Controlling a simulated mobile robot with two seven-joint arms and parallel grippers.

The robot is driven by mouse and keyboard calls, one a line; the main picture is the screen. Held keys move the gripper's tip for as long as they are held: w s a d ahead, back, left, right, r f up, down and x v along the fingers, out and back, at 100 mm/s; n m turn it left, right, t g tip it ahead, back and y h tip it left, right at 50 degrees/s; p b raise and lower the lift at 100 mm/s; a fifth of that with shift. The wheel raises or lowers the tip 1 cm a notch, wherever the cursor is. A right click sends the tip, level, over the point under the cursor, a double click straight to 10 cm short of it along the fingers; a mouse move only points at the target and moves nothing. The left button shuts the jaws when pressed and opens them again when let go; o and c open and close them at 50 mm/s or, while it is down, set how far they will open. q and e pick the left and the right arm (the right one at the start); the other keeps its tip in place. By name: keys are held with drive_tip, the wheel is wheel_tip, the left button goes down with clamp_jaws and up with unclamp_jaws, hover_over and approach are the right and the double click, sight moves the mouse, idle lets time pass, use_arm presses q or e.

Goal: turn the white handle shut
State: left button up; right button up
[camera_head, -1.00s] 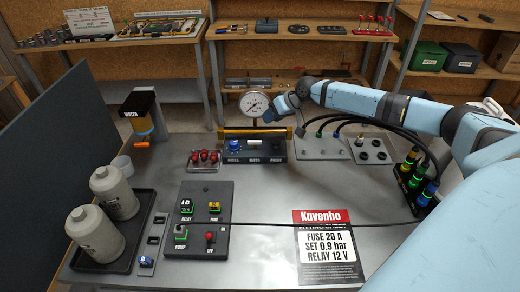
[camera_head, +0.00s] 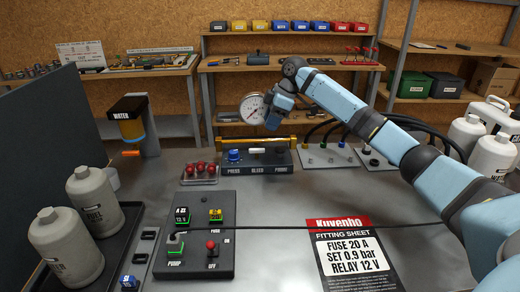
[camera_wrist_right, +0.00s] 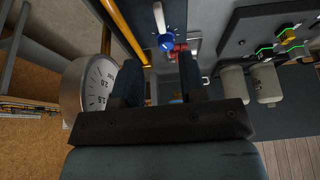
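The white handle (camera_head: 257,151) is a short bar lying crosswise on the dark panel (camera_head: 250,168), above the word BLEED and right of the blue knob (camera_head: 234,155). My right gripper (camera_head: 274,118) is above and behind the panel, close to the right side of the round gauge (camera_head: 252,109) and apart from the handle. In the right wrist view its two dark fingers (camera_wrist_right: 158,82) stand apart with nothing clearly held between them. A white bar that looks like the handle (camera_wrist_right: 158,17) shows beyond the fingers, near the blue knob (camera_wrist_right: 166,42). My left gripper is not in view.
A yellow rail (camera_head: 228,144) runs along the back of the panel. Red knobs in a tray (camera_head: 199,173) sit to its left, and a plate with hoses (camera_head: 328,156) to its right. A switch board (camera_head: 200,240) and a fitting sheet (camera_head: 347,252) lie in front.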

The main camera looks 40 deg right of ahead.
sight(258, 149)
drive_tip(key=x, duration=0.9)
drive_tip(key=shift+f+b, duration=0.35)
drive_tip(key=shift+b, duration=0.05)
drive_tip(key=shift+c, duration=0.4)
clamp_jaws()
